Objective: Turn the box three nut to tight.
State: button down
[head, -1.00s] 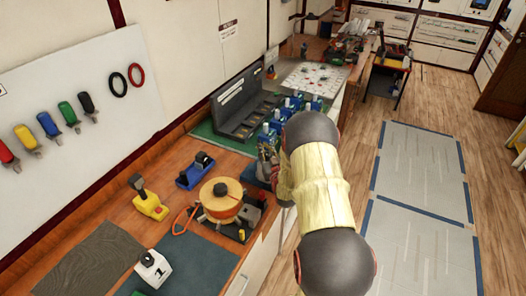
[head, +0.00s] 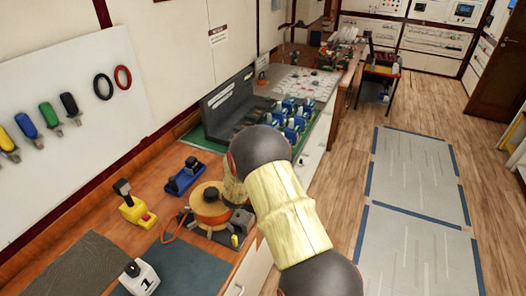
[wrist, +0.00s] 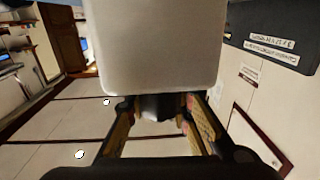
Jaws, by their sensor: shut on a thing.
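In the wrist view my gripper (wrist: 160,112) is shut on a dark knob, and a white block (wrist: 155,50) with rounded corners sits just beyond it, filling the top middle. The two fingers with yellowish pads stand on either side of the knob. In the head view my arm hides the gripper and the held white block. Several blue boxes (head: 291,112) stand in rows on the bench beyond my arm. I cannot tell which is box three, and its nut is too small or hidden.
An orange-topped round spool (head: 208,198) stands close to my wrist. A dark grey upright panel (head: 238,100) backs the blue boxes. Open floor lies right.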

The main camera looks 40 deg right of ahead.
dwell(0.5)
jog(key=c, duration=1.6)
grip_release()
jog(key=shift+o, duration=0.5)
jog(key=v, duration=0.7)
jog(key=shift+a, duration=0.25)
